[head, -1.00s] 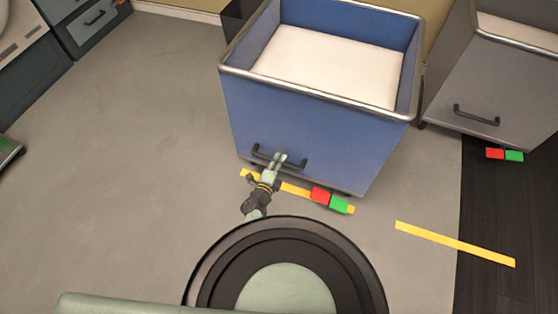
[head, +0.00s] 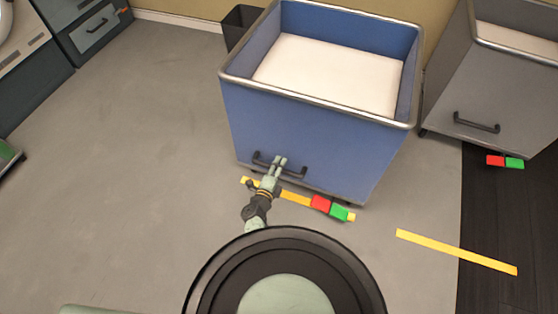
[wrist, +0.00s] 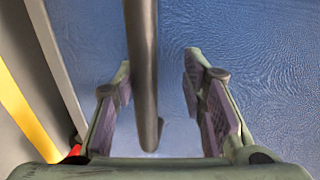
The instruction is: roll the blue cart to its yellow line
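The blue cart (head: 300,135) stands upright, its front toward me. Its dark bar handle (head: 295,174) is low on the front face. A yellow line (head: 295,198) lies on the floor just in front of the cart's lower edge. A red pedal (head: 320,204) and a green pedal (head: 339,213) stick out from the cart's foot over this line and hide part of it. My gripper (head: 279,161) is at the handle. In the wrist view, my gripper (wrist: 160,100) is open, with the handle bar (wrist: 143,70) between its fingers, nearer the left one and with gaps on both sides.
A grey cart (head: 460,95) with its own red and green pedals stands at right. A second yellow line (head: 455,251) lies in front of it. A dark bin (head: 239,24) is behind the blue cart. Grey floor (head: 130,130) is clear at left.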

